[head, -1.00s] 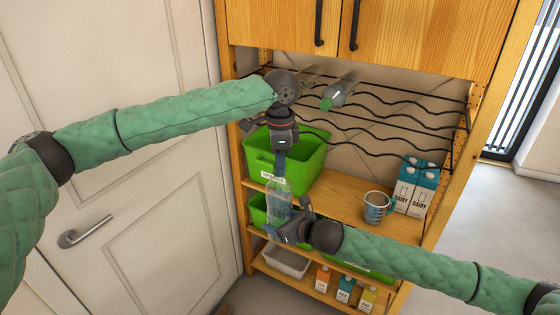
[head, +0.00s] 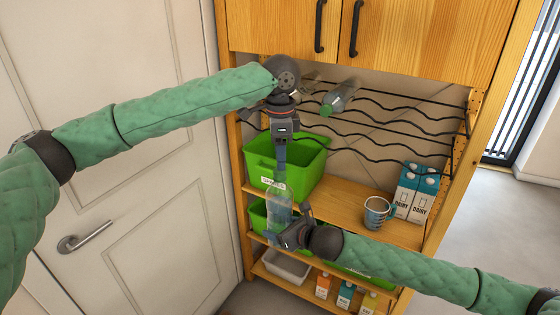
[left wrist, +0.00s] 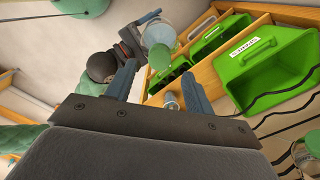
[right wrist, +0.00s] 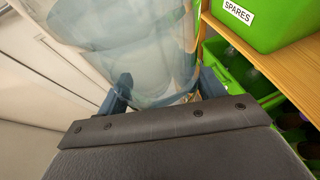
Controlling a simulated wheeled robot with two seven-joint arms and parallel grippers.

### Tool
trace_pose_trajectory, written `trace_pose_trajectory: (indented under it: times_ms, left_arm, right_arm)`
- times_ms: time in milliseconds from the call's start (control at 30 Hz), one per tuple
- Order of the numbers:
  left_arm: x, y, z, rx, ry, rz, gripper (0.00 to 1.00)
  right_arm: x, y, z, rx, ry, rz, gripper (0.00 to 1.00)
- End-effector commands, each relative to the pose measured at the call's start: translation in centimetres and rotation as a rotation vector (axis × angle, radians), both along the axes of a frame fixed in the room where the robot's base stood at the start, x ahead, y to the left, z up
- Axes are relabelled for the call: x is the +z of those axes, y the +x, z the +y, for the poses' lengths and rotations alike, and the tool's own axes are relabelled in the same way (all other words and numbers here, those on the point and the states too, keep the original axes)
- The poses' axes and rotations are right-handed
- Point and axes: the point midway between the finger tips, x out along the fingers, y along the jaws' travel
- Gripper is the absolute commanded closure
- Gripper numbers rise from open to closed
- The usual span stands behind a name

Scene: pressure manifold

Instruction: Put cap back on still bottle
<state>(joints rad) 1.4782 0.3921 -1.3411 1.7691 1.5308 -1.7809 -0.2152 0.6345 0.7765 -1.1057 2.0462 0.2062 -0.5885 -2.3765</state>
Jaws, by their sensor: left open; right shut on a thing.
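The clear still bottle (head: 279,206) stands roughly upright in front of the shelf. My right gripper (head: 296,234) is shut around its lower part; the bottle fills the right wrist view (right wrist: 140,45) between the fingers. My left gripper (head: 281,158) points down just above the bottle's top and is open. In the left wrist view a green round cap (left wrist: 160,57) shows at the bottle's near end, beyond and between the open fingers, not gripped. I cannot tell whether it is fully seated. The head view hides the bottle's top behind the left fingers.
A green SPARES crate (head: 304,167) stands behind the bottle on the shelf. A mug (head: 377,212) and dairy cartons (head: 412,192) are to the right. A green-capped bottle (head: 341,95) lies on the wire rack (head: 410,128). A white door (head: 140,210) is at left.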

Motion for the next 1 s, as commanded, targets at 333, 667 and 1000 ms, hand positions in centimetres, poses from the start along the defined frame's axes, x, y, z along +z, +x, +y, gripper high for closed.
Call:
trace_pose_trajectory:
  times_ms: [333,667,1000]
  left_arm:
    - [0.4,0.0,0.0,0.0,0.001,-0.003,0.51]
    - [4.0,0.9,0.7,0.006,0.028,-0.065,0.51]
    - [3.9,0.5,0.8,0.258,0.028,-0.03,0.51]
  right_arm:
    - [0.2,0.0,0.0,0.0,0.001,-0.002,0.95]
    - [0.2,0.0,0.0,0.0,0.001,-0.002,0.95]
    - [0.1,0.0,0.0,0.0,0.001,-0.002,0.95]
